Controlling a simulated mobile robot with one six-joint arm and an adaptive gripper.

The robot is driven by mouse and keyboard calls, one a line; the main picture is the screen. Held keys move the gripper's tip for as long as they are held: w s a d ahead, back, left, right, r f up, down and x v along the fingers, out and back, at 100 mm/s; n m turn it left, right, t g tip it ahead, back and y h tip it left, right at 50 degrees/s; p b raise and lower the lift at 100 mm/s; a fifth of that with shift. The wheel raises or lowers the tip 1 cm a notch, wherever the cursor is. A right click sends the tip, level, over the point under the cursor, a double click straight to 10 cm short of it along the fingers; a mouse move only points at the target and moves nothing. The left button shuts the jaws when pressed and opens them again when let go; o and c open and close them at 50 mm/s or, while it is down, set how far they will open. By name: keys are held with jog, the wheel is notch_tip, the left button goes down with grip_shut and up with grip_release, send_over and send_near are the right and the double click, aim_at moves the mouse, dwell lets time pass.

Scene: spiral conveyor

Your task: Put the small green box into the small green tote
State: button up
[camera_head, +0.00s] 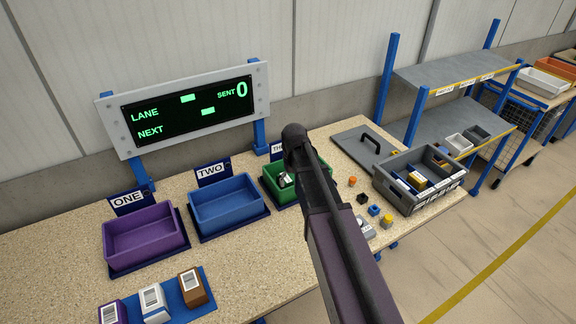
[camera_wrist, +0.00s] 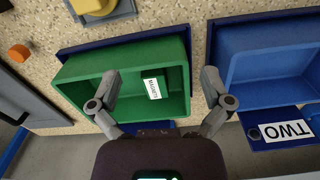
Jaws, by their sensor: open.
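The small green tote (camera_head: 268,183) stands on the bench at the right end of a row of three, partly hidden by my arm. In the wrist view the tote (camera_wrist: 84,67) lies below my gripper (camera_wrist: 160,84). The small green box (camera_wrist: 172,82), with a white label, is inside the tote, between my fingers in the picture. My fingers are spread apart, with a gap on each side of the box. In the head view my arm hides most of the gripper and the box is hard to make out there.
A blue tote (camera_head: 226,204) and a purple tote (camera_head: 147,236) stand to the left. Several boxes sit on a blue mat (camera_head: 200,309) in front. A grey crate (camera_head: 403,199) and small loose parts are at the right. A display (camera_head: 187,108) reads SENT 0.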

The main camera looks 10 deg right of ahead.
jog(key=s+m, duration=0.2)
jog(key=s, duration=1.4)
jog(key=shift+s+d, duration=0.3)
jog(key=shift+d, duration=0.1)
dwell(2.6)
